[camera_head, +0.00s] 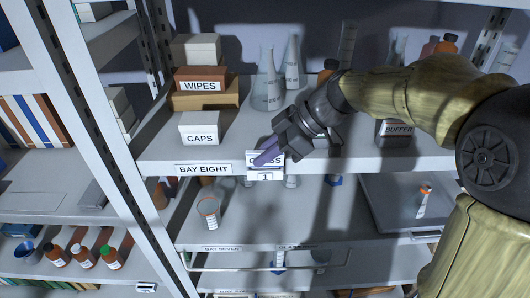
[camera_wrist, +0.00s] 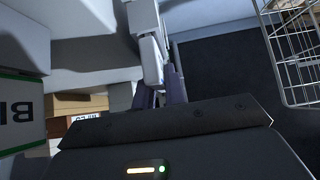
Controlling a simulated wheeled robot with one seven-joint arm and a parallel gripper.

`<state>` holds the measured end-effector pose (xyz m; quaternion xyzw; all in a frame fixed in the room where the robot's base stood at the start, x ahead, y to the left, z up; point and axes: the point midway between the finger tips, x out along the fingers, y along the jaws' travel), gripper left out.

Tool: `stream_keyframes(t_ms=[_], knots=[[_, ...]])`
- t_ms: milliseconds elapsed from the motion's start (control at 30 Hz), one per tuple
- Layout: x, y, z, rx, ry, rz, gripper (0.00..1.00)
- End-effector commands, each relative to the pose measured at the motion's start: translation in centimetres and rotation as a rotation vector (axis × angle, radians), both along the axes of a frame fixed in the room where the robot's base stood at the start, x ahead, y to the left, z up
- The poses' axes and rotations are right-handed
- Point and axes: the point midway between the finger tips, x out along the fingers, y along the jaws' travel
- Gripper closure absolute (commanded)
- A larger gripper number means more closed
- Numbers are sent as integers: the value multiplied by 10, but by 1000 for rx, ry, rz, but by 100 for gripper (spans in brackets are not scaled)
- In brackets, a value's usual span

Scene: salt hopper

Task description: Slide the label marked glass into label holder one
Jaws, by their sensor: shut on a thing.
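The white label marked glass (camera_head: 279,160) is at the shelf's front edge in the head view, its middle letters covered by a purple fingertip. My gripper (camera_head: 266,155) is shut on it, reaching in from the upper right. Label holder one (camera_head: 265,176), with a black "1" on white, is directly below the label. The label's lower edge meets or overlaps the holder's top; I cannot tell whether it is inside. In the wrist view my purple fingers (camera_wrist: 160,92) close around a pale upright piece whose lettering does not show.
A "BAY EIGHT" strip (camera_head: 204,169) is left of the holder on the same edge. A CAPS box (camera_head: 199,128), a WIPES box (camera_head: 200,80) and glass flasks (camera_head: 267,90) stand behind. A grey tray (camera_head: 395,215) is on the lower shelf. The wrist view shows a wire basket (camera_wrist: 297,55).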

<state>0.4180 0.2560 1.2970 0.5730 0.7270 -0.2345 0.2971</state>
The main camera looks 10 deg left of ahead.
Motion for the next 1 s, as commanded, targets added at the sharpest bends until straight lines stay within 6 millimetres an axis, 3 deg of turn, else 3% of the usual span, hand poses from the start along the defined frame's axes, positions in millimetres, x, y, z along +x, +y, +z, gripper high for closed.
stream_keyframes(t_ms=[433, 467, 567, 767, 900, 1000], knots=[[0, 0, -4, 0, 0, 0, 100], [0, 0, -4, 0, 0, 0, 82], [0, 0, -4, 0, 0, 0, 63], [0, 0, -4, 0, 0, 0, 63], [0, 0, -4, 0, 0, 0, 41], [0, 0, -4, 0, 0, 0, 41]])
